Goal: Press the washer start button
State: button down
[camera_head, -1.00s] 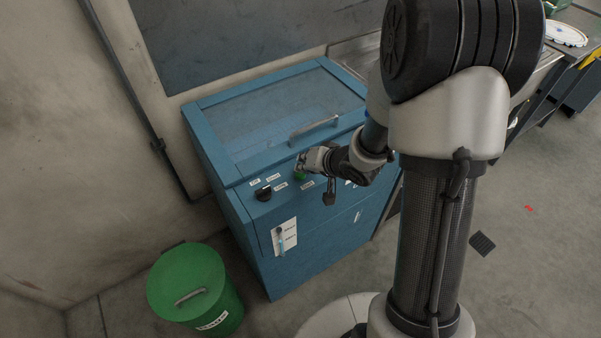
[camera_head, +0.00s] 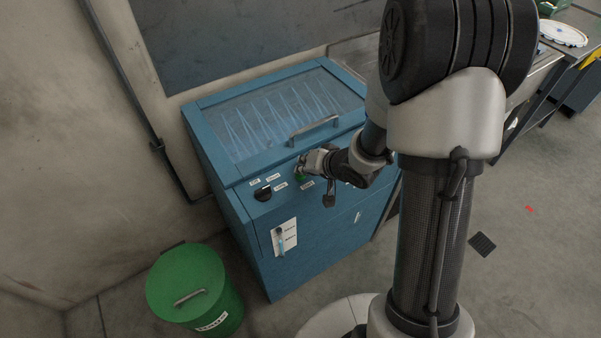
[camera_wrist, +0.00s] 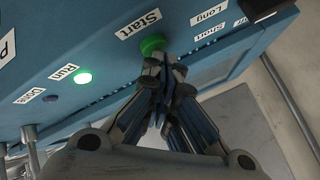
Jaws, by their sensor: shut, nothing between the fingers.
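The blue washer (camera_head: 320,238) stands against the wall with its glazed lid (camera_head: 275,110) closed. Spray jets show under the glass. The green start button (camera_wrist: 152,44) sits beside the "Start" label (camera_wrist: 138,25) on the panel. In the head view the green button (camera_head: 300,176) is partly hidden by my gripper (camera_head: 303,165). My gripper (camera_wrist: 154,66) is shut and empty, its fingertips right at the button; they look to be touching it. The "Run" lamp (camera_wrist: 83,78) is lit bright green. The "Done" lamp (camera_wrist: 51,99) is dark.
A black selector knob (camera_head: 263,193) is on the panel left of the button, near the "Long" and "Short" labels. A lid handle (camera_head: 314,129) is close behind my gripper. A green lidded bin (camera_head: 187,280) stands on the floor at the front left.

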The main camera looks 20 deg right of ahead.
jog(key=shift+r, duration=0.1)
jog(key=shift+r+p, duration=0.75)
jog(key=shift+p, duration=0.35)
jog(key=shift+r, duration=0.15)
notch_tip(320, 180, up, 5)
jog(key=p, duration=0.5)
